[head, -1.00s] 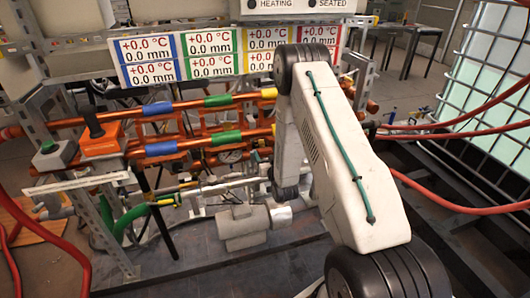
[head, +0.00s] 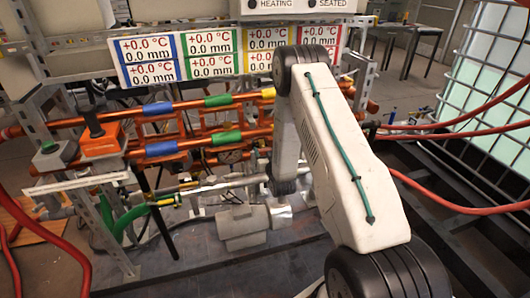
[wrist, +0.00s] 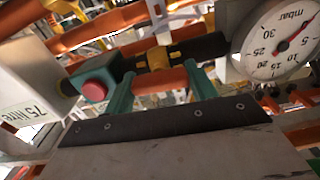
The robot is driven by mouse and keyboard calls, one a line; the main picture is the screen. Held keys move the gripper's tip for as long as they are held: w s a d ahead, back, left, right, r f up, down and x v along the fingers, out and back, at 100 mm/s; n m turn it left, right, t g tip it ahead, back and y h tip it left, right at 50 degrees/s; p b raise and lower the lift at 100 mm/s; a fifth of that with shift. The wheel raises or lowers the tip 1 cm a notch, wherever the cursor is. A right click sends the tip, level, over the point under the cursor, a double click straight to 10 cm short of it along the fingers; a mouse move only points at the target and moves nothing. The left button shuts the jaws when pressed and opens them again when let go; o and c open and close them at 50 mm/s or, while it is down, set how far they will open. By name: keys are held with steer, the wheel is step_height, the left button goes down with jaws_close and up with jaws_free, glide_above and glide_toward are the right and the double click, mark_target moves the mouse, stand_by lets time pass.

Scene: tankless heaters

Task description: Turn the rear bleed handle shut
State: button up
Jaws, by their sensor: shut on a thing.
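The handle is too small and cluttered to make out there.
A round mbar gauge (wrist: 278,42) is close to the right finger, and a red button on a teal housing (wrist: 95,88) is close to the left one. Orange pipes (head: 165,148) with coloured bands run above my gripper. Red hoses (head: 450,207) hang at the right.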

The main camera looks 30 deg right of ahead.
steer(key=m, duration=0.8)
steer(key=shift+d+m, duration=0.1)
steer(key=shift+m, duration=0.3)
steer(key=m, duration=0.3)
steer(key=shift+m, duration=0.3)
steer(key=shift+s+f+m, duration=0.1)
steer(key=shift+m, duration=2)
steer(key=o, duration=0.7)
steer(key=shift+d, duration=0.1)
